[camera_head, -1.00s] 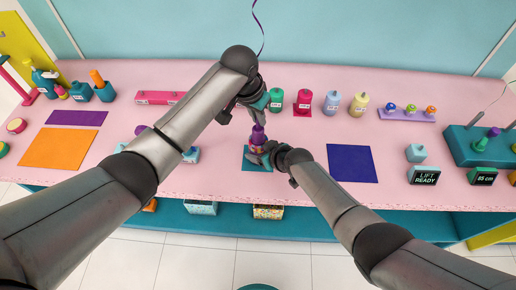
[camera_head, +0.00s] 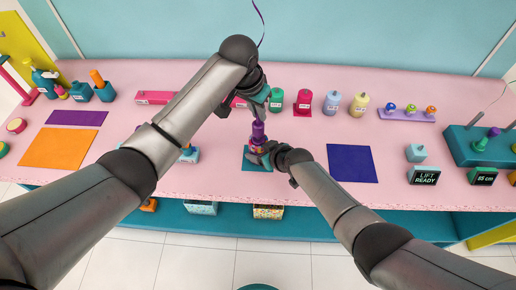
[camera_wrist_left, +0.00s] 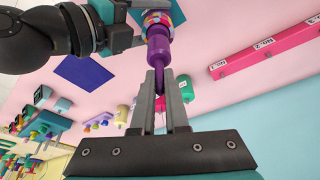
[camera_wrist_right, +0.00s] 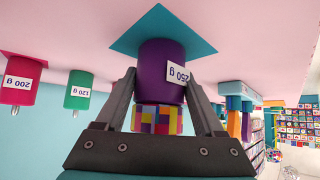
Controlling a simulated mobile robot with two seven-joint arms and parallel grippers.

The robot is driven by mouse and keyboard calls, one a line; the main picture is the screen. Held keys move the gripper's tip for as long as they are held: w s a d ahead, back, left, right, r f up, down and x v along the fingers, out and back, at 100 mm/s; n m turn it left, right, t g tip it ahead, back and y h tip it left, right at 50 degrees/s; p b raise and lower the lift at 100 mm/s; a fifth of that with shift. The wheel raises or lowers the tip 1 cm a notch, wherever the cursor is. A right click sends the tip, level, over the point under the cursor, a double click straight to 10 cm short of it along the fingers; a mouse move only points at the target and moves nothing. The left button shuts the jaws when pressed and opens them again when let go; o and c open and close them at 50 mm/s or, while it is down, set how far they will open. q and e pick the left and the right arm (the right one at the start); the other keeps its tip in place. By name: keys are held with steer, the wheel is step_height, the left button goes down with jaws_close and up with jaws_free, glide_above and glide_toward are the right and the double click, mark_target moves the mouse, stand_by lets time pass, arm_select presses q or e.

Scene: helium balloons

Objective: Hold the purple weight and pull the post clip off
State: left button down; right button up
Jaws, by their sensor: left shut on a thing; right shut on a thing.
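The purple weight (camera_wrist_right: 158,60), labelled 250 g, stands on a teal mat (camera_head: 257,167) at the table's front middle. It has a colourful checkered band (camera_wrist_right: 157,119), which also shows in the left wrist view (camera_wrist_left: 157,17). My right gripper (camera_wrist_right: 161,85) is shut on the weight from the front right. The purple post clip (camera_head: 258,131) rises upright above the weight. My left gripper (camera_wrist_left: 160,85) is shut on the clip's narrow end from above; its body (camera_wrist_left: 159,48) lies beyond the fingertips. I cannot tell whether clip and weight still touch.
A green weight (camera_head: 276,100) and a red weight (camera_head: 304,103) stand behind, with more bottles to their right. A blue mat (camera_head: 352,163) lies empty on the right, an orange mat (camera_head: 58,148) on the left. A pink bar (camera_head: 158,97) lies behind my left arm.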

arm_select(q)
steer(key=shift+r, duration=2.9)
arm_select(e)
steer(key=o, duration=1.5)
steer(key=shift+o, duration=0.2)
steer(key=v, duration=1.2)
steer(key=shift+d, duration=0.1)
